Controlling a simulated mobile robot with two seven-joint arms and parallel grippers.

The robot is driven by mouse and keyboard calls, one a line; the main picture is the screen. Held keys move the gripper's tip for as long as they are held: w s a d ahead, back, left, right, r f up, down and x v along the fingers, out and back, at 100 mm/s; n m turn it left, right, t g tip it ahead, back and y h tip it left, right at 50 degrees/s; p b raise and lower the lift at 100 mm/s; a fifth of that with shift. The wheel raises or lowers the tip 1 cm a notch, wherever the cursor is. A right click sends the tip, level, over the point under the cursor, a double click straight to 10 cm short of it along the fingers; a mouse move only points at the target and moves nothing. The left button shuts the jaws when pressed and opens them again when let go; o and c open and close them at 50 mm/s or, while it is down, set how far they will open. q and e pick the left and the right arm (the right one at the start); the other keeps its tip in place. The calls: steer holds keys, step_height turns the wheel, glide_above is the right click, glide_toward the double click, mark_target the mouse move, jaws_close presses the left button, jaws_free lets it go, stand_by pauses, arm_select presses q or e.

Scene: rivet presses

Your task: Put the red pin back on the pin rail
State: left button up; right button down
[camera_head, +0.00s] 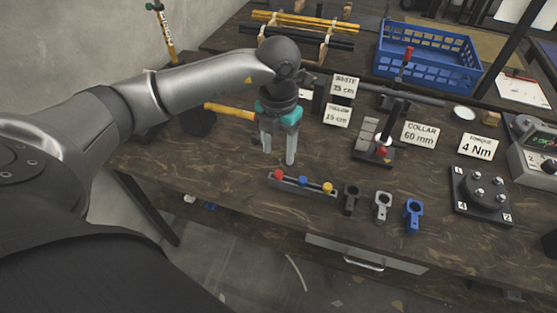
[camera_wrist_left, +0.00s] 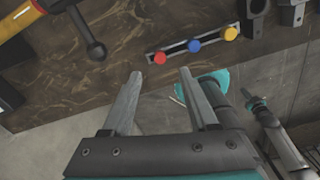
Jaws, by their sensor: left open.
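The pin rail (camera_head: 303,186) is a narrow grey bar near the table's front edge. The red pin (camera_head: 278,174) is at its left end, with a blue pin (camera_head: 303,181) in the middle and a yellow pin (camera_head: 327,187) at the right. The red pin (camera_wrist_left: 160,58) also shows on the rail in the left wrist view. I cannot tell how deep it sits. My left gripper (camera_head: 278,157) is open and empty, fingers pointing down, above and behind the rail's left end. In the wrist view, the rail lies beyond the fingertips (camera_wrist_left: 161,74).
A yellow-handled hammer (camera_head: 230,110) lies just left of my gripper. Black, grey and blue ring pieces (camera_head: 413,215) stand right of the rail. A red-handled press (camera_head: 378,150) stands behind. A blue crate (camera_head: 425,58) is at the back. Unidentified teal and dark parts appear at the wrist view's right.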

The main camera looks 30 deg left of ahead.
arm_select(q)
step_height(320, 180, up, 8)
steer(key=shift+p, duration=0.35)
steer(key=shift+d, duration=0.1)
